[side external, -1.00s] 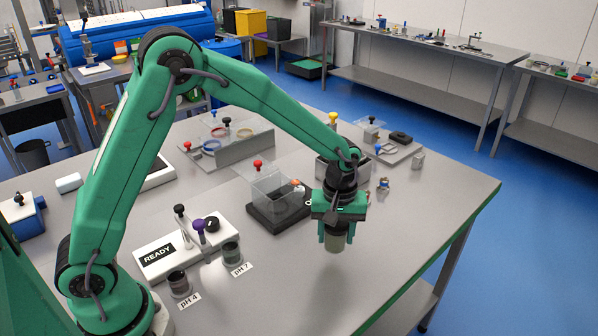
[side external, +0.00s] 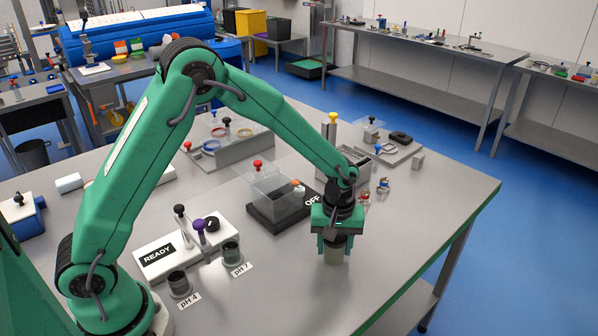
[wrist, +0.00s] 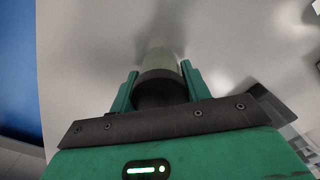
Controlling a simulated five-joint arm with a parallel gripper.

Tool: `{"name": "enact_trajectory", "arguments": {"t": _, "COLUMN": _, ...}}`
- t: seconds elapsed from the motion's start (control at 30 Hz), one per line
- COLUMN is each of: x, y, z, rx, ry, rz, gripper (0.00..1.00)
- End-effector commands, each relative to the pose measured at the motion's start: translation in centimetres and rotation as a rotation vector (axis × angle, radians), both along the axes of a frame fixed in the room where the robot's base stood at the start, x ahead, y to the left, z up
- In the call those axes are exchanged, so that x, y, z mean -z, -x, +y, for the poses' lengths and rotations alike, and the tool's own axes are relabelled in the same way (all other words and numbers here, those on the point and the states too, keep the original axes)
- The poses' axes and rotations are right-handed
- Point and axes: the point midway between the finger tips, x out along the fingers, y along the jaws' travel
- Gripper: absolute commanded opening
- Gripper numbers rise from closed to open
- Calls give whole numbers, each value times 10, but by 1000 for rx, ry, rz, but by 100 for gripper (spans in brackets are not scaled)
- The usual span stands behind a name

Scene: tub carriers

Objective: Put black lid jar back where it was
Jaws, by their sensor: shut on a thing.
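The jar (side external: 334,256) has a pale grey-green body and hangs below my gripper (side external: 336,243) in the side view. In the wrist view the jar's body (wrist: 161,61) and its black lid (wrist: 160,87) sit between the two green fingers of my gripper (wrist: 160,84). The fingers are shut on it from both sides. The jar looks upright, low over or on the bare table; I cannot tell whether its base touches.
A clear tub on a black base marked OFF (side external: 282,208) stands just left of my gripper. Small valve-like fittings (side external: 383,184) lie behind it. A white READY unit (side external: 180,245) and the jars at pH 4 (side external: 178,284) and pH 7 (side external: 231,253) are further left. The table's front right is clear.

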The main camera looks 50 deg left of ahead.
Motion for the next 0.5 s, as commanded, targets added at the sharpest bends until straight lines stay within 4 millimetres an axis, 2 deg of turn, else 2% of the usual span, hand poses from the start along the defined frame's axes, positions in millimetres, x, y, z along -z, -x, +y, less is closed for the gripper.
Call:
{"name": "enact_trajectory", "arguments": {"t": 0.17, "x": 3, "y": 0, "z": 0, "rx": 0, "ry": 1, "rz": -1, "gripper": 18}}
{"name": "enact_trajectory", "arguments": {"t": 0.2, "x": 3, "y": 0, "z": 0, "rx": 0, "ry": 1, "rz": -1, "gripper": 51}}
{"name": "enact_trajectory", "arguments": {"t": 0.3, "x": 3, "y": 0, "z": 0, "rx": 0, "ry": 0, "rz": 0, "gripper": 69}}
{"name": "enact_trajectory", "arguments": {"t": 0.5, "x": 3, "y": 0, "z": 0, "rx": 0, "ry": 0, "rz": 0, "gripper": 69}}
